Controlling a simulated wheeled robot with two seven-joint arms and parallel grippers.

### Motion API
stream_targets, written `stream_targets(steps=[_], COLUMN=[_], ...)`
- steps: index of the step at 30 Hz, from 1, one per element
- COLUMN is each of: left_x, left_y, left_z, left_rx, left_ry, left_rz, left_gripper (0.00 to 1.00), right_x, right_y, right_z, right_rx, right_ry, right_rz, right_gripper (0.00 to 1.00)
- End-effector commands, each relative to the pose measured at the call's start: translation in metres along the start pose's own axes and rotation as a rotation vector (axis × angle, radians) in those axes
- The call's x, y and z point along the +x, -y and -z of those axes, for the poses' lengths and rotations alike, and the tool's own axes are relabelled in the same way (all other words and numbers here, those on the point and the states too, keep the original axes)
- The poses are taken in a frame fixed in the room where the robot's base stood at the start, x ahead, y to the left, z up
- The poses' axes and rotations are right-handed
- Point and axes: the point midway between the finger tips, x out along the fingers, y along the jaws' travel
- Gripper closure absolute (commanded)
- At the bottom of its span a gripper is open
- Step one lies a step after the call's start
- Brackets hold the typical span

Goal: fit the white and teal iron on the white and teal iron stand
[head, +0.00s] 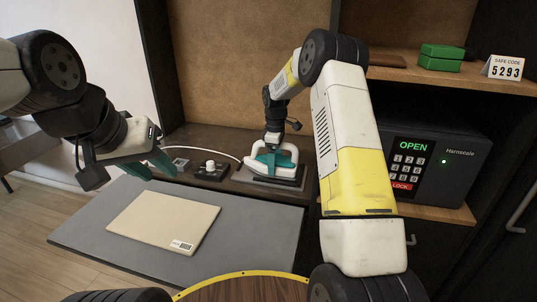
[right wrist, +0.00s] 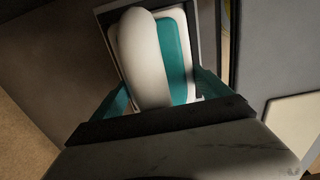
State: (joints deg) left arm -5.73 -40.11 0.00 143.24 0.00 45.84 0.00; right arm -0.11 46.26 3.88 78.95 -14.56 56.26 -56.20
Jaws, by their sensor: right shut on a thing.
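The white and teal iron (head: 262,163) is upright at the back of the desk, over the iron stand (head: 291,182), whose low dark and grey base shows around its underside. I cannot tell whether the iron is fully seated. My right gripper (head: 273,146) reaches down from above and is shut on the iron. In the right wrist view the iron's white handle (right wrist: 147,60) and teal body lie between my teal fingers, with part of the stand's edge (right wrist: 104,18) beyond. My left gripper (head: 150,165) is open and empty, above the grey surface at left.
A dark control box with a white knob (head: 210,168) and a small grey box (head: 180,164) stand left of the iron. A white cable (head: 205,150) runs behind them. A beige folder (head: 163,222) lies on the grey mat (head: 265,232). A black safe (head: 440,155) stands at right.

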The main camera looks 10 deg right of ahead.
Motion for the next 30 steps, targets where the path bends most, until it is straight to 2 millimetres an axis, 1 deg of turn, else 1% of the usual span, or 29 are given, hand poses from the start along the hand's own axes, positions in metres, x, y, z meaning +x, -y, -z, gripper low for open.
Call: stream_targets(steps=[30], left_x=[0.000], left_y=[0.000], left_z=[0.000], left_rx=[0.000], left_ry=[0.000], left_rz=[0.000], left_gripper=[0.64], right_x=[0.011], right_y=[-0.001], right_z=[0.000], right_rx=[0.001], right_ry=[-0.002], right_rz=[-0.003], right_gripper=[0.85])
